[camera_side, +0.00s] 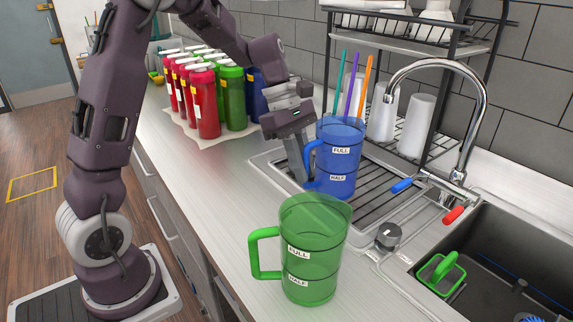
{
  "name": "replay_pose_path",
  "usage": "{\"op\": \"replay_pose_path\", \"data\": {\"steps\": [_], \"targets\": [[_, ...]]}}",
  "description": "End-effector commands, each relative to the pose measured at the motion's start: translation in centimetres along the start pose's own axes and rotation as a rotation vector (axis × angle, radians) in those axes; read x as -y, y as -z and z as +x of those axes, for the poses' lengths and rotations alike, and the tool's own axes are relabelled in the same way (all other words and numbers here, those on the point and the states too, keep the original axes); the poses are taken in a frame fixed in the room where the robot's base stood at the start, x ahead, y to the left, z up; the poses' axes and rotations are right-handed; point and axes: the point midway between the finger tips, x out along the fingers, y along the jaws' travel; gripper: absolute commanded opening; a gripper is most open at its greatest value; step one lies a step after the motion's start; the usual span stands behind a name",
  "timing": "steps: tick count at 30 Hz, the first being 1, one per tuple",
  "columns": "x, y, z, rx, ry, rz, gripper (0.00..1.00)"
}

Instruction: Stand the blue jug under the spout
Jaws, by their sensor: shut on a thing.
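The blue jug (338,160) is upright on or just above the ribbed draining board, with its handle to the left. It carries FULL and HALF labels. My gripper (302,176) reaches down at its left side and is shut on the jug at its handle; the fingertips are partly hidden. The jug is apart from the tap.
A green jug (315,250) stands on the counter in front. The tap has a blue lever (402,185) and a red lever (453,215). A rack (427,140) with white cups and coloured sticks stands behind. Red, green and blue bottles (205,100) stand at the back left.

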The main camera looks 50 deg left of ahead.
Motion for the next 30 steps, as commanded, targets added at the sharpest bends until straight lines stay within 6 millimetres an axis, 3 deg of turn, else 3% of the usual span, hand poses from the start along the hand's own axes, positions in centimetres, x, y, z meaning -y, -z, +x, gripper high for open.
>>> {"op": "replay_pose_path", "data": {"steps": [6, 30], "targets": [[-3.1, -0.1, 1.5, 0.000, 0.001, 0.002, 0.00], [-14.6, -1.7, 3.5, 0.000, 0.000, 0.002, 0.00]]}}
